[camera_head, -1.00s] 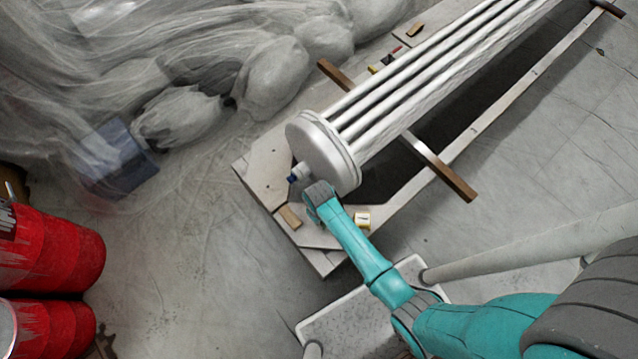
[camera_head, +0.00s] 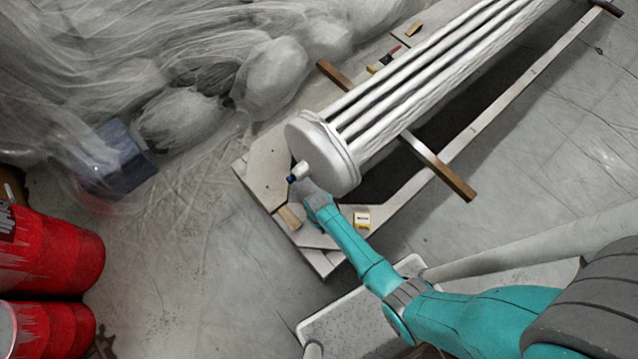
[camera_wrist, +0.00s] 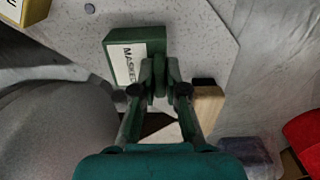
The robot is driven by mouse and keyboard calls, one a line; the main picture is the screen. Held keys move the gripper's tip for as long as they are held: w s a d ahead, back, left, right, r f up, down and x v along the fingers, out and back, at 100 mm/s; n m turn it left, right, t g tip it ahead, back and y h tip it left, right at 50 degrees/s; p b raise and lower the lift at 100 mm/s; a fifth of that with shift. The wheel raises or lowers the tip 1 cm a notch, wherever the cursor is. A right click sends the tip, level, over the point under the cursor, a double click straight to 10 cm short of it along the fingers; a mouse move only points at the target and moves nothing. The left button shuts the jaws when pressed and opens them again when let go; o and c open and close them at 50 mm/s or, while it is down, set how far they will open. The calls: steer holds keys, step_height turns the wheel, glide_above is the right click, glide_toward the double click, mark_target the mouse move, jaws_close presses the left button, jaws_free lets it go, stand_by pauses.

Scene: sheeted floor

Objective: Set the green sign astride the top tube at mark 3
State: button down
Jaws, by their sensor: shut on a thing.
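My gripper (camera_wrist: 160,72) is shut on a green block-shaped sign (camera_wrist: 155,36) with a white label starting "MASKE" in the wrist view. In the head view my gripper (camera_head: 304,190) is low beside the near end of the tube bundle, close to its round end plate (camera_head: 318,152). The sign cannot be made out there. The top tube (camera_head: 405,58) belongs to the pale bundle running to the upper right. I cannot make out mark 3 or any marks on the tubes.
A yellow-and-white block (camera_head: 362,220) and a wooden block (camera_head: 289,217) lie on the pale frame (camera_head: 262,172). A stub with a blue tip (camera_head: 294,177) sticks out of the end plate. Wooden crossbars (camera_head: 440,170) jut out. Red drums (camera_head: 55,255) stand left. Sheeting covers the upper left.

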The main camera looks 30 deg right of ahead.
steer(key=c, duration=1.2)
jaws_free()
steer(key=shift+r, duration=0.1)
step_height(320, 180, up, 12)
